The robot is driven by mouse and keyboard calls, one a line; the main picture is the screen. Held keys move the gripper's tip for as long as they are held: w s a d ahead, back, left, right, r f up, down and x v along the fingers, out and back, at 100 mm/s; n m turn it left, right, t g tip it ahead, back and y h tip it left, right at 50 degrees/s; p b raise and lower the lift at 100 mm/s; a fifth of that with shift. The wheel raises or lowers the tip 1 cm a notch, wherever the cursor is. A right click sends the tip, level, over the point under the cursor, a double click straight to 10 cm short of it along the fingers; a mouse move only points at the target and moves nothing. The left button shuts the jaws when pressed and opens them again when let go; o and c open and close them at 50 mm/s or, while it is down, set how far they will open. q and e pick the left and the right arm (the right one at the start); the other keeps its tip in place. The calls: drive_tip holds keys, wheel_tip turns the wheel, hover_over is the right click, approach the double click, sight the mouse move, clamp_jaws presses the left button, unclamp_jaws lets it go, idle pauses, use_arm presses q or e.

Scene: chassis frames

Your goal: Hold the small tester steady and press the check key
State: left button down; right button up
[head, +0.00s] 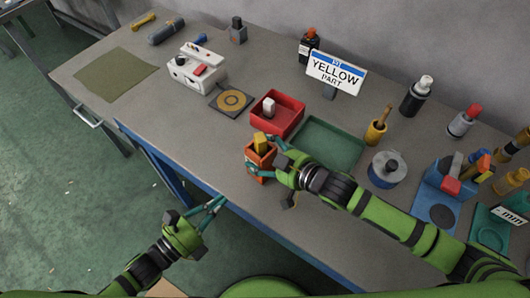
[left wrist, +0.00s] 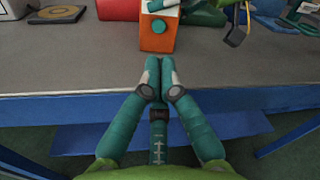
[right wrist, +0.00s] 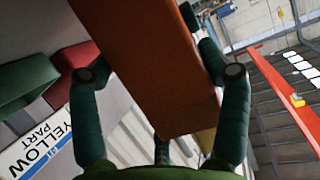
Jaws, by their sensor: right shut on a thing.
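The small tester, an orange box (head: 261,162) with a yellow piece (head: 260,142) at its top, is near the table's front edge. My right gripper (head: 266,153) is shut on it, with fingers on opposite sides; its orange body (right wrist: 150,60) fills the middle of the right wrist view. In the left wrist view the tester (left wrist: 157,43) shows a round teal button (left wrist: 158,26) on its near face, perhaps the check key. My left gripper (head: 219,203) is in front of the table edge, apart from the tester. Its fingertips (left wrist: 159,62) are together and empty, below the button in the left wrist view.
A sign reading "YELLOW PART" (head: 336,74) stands behind a red tray (head: 293,112) and a green tray (head: 345,153). Bottles and tools crowd the right. The table's front left is clear.

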use_arm(q)
drive_tip(key=m+t+y, duration=0.1)
drive_tip(key=m+y, duration=0.3)
drive_tip(key=m, duration=0.4)
drive_tip(key=m+t+y, duration=0.1)
drive_tip(key=m+y, duration=0.3)
drive_tip(key=m, duration=0.3)
drive_tip(key=s+m+t+y, duration=0.1)
drive_tip(key=m+t+y, duration=0.1)
drive_tip(key=m+y, duration=0.3)
drive_tip(key=shift+s+a+r+m, duration=0.1)
drive_tip(key=shift+m, duration=0.8)
drive_tip(key=shift+a+r+m, duration=0.1)
drive_tip(key=shift+m, duration=0.8)
